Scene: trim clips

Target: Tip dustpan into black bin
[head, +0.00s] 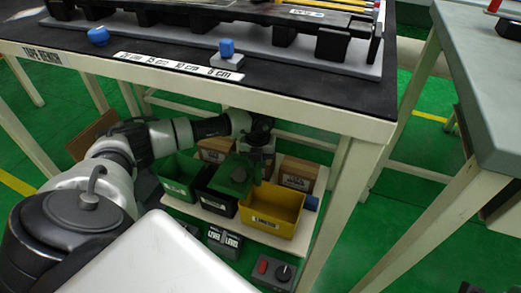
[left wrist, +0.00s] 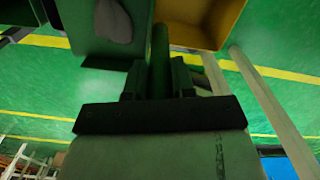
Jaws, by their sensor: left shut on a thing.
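The green dustpan (head: 232,180) is over the black bin (head: 216,202) in the head view, hiding part of that bin's opening. My left gripper (head: 256,172) is shut on the dustpan's handle, beside the pan and near the yellow bin. In the left wrist view the green handle (left wrist: 159,50) runs between the fingers of the left gripper (left wrist: 157,80). A grey lump (left wrist: 113,22) shows against the green pan (left wrist: 88,47); I cannot tell how steeply the pan is tilted. My right gripper is not in view.
A green bin (head: 178,188) stands left of the black bin and a yellow bin (head: 268,222) stands right of it, all on a low shelf. Cardboard boxes (head: 297,173) stand behind. The tape bench (head: 300,95) overhangs them, with a leg (head: 325,225) at right.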

